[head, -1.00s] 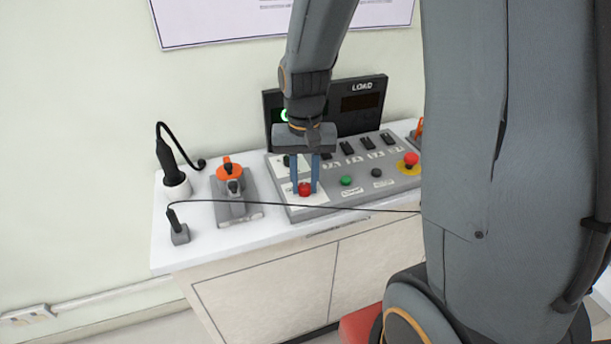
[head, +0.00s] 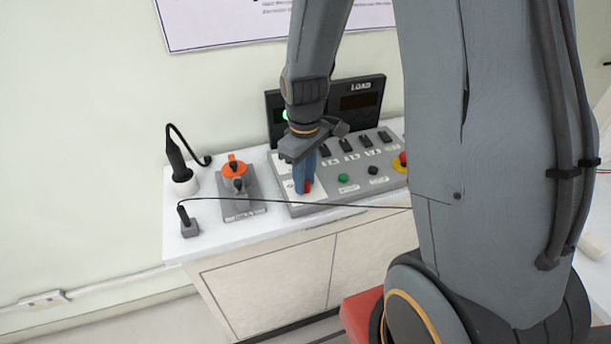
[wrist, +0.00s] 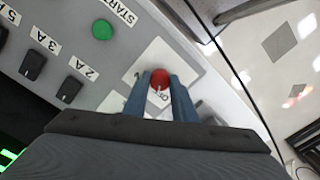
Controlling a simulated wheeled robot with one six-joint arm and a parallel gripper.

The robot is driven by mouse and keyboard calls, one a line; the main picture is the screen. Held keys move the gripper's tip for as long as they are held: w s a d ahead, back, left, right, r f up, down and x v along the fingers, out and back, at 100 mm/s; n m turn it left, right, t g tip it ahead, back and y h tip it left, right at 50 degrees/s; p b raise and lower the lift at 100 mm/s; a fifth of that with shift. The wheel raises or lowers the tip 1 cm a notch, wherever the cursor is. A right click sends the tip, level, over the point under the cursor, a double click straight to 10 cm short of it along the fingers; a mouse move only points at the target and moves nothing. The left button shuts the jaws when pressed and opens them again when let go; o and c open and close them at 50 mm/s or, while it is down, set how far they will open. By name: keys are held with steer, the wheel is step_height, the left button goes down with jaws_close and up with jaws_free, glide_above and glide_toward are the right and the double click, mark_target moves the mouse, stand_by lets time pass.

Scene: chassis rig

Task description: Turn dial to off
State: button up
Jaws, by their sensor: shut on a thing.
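The dial is a round red knob (head: 308,186) near the front left corner of the grey control panel (head: 330,206). My gripper (head: 302,188) points down at it, its blue fingers either side of the knob and shut on it. In the wrist view the red knob (wrist: 159,81) shows between the two fingertips (wrist: 159,84). A white label plate (wrist: 150,57) lies under the knob; its lettering is partly covered and I cannot read it surely.
A green button (head: 343,177), a black knob (head: 373,170) and several black switches (head: 346,146) are on the panel. A red button on yellow (head: 403,160) is at right. A thin cable (head: 262,201) crosses in front. An orange-topped device (head: 235,167) stands left.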

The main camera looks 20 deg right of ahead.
steer(key=shift+w+n+p, duration=0.1)
steer(key=shift+n+p, duration=0.2)
steer(key=shift+n, duration=0.7)
steer(key=o, duration=1)
steer(key=shift+o, duration=0.2)
steer(key=shift+r+b, duration=0.7)
steer(key=shift+r, duration=3.25)
steer(key=s+m+t, duration=0.1)
steer(key=s+m, duration=0.7)
steer(key=s, duration=0.2)
steer(key=shift+f+m, duration=0.2)
steer(key=shift+m, duration=0.2)
